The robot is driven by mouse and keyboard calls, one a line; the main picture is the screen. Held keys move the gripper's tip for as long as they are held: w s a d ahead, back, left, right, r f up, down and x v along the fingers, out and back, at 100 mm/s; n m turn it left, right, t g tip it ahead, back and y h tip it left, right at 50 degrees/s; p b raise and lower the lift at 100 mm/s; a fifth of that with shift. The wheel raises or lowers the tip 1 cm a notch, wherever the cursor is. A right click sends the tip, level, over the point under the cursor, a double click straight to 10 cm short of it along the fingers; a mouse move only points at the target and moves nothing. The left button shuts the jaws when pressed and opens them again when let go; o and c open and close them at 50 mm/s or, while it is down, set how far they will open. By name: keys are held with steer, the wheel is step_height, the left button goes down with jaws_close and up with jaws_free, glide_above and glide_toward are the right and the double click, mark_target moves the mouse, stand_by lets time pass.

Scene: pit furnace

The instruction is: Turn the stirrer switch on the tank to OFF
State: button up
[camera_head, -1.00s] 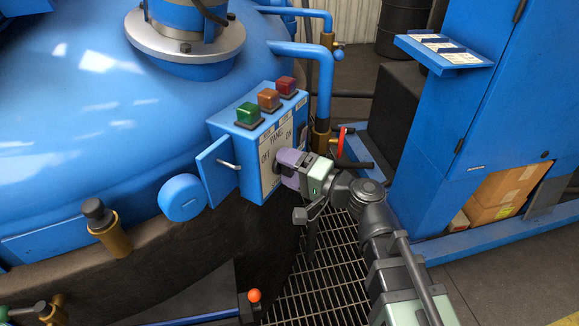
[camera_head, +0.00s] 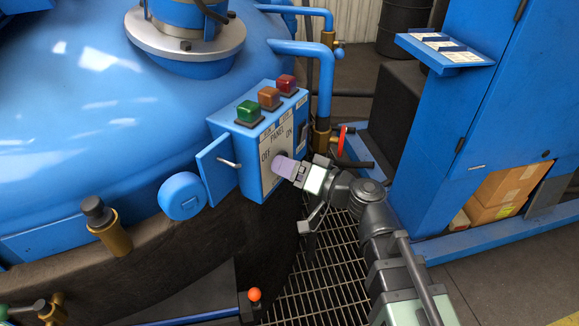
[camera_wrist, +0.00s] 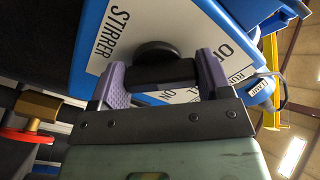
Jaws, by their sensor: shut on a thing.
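The blue control box (camera_head: 228,134) on the tank has a white front plate (camera_head: 270,181) marked OFF at left and ON at right. The black stirrer switch (camera_wrist: 157,52) shows in the wrist view beside the label STIRRER. My gripper (camera_head: 284,167) reaches the plate from the lower right. In the wrist view its two purple fingers (camera_wrist: 162,76) are on either side of the switch handle and are shut on it. In the head view the fingers hide most of the switch, so I cannot tell which mark it points to.
Green (camera_head: 249,113), orange (camera_head: 269,97) and red (camera_head: 286,84) lamps stand on top of the box. Its small blue door (camera_head: 215,170) hangs open at left. A red-handled valve (camera_head: 343,138) and pipes are close by at right. Floor grating (camera_head: 325,270) lies below.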

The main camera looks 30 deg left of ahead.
stand_by(0.3)
steer(key=o, duration=0.9)
